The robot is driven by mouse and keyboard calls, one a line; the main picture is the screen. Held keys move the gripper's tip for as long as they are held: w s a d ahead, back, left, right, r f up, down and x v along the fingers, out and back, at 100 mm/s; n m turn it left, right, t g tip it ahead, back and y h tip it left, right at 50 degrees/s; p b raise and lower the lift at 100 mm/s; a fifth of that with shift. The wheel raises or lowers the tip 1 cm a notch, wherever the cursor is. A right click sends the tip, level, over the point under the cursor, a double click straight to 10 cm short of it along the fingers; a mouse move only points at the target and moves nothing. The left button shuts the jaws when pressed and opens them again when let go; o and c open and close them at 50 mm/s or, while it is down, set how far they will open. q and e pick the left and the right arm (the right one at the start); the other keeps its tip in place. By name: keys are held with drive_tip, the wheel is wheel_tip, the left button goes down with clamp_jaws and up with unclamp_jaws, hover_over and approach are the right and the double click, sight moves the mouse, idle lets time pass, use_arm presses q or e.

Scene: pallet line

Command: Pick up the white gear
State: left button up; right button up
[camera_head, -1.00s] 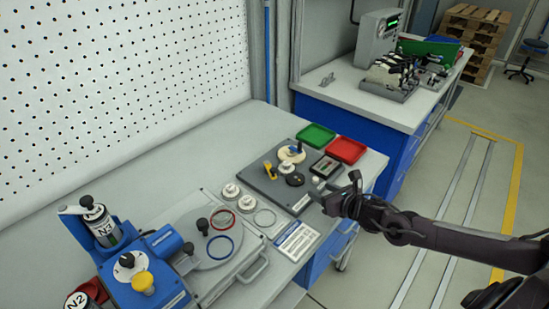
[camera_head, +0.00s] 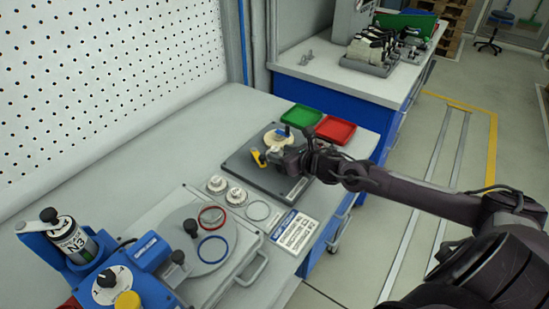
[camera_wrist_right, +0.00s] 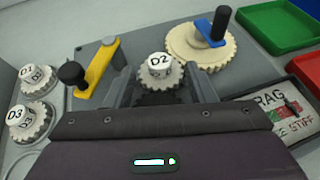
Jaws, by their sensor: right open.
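A white gear labelled D2 (camera_wrist_right: 160,68) stands between the fingers of my right gripper (camera_wrist_right: 160,82) in the right wrist view. The fingers are open on either side of it; whether they touch it I cannot tell. Two more white gears, D1 (camera_wrist_right: 36,78) and D3 (camera_wrist_right: 28,118), are at the left in the wrist view. In the head view two white gears (camera_head: 217,184) (camera_head: 236,196) sit left of the plate. My left gripper is out of view.
On the plate are a cream toothed wheel (camera_wrist_right: 196,50) with a blue handle (camera_wrist_right: 221,24) and a yellow lever (camera_wrist_right: 98,68) with a black knob. Green (camera_head: 300,116) and red (camera_head: 335,129) trays stand behind. A blue machine (camera_head: 145,265) is at front left.

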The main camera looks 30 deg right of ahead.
drive_tip(key=shift+b+x, duration=0.45)
drive_tip(key=shift+x, duration=0.3)
drive_tip(key=shift+w+f, duration=0.15)
drive_tip(key=shift+w, duration=0.25)
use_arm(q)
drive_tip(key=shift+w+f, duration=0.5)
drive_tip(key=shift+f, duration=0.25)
use_arm(e)
drive_tip(key=shift+s, duration=0.1)
drive_tip(key=c, duration=0.8)
drive_tip(key=shift+a, duration=0.1)
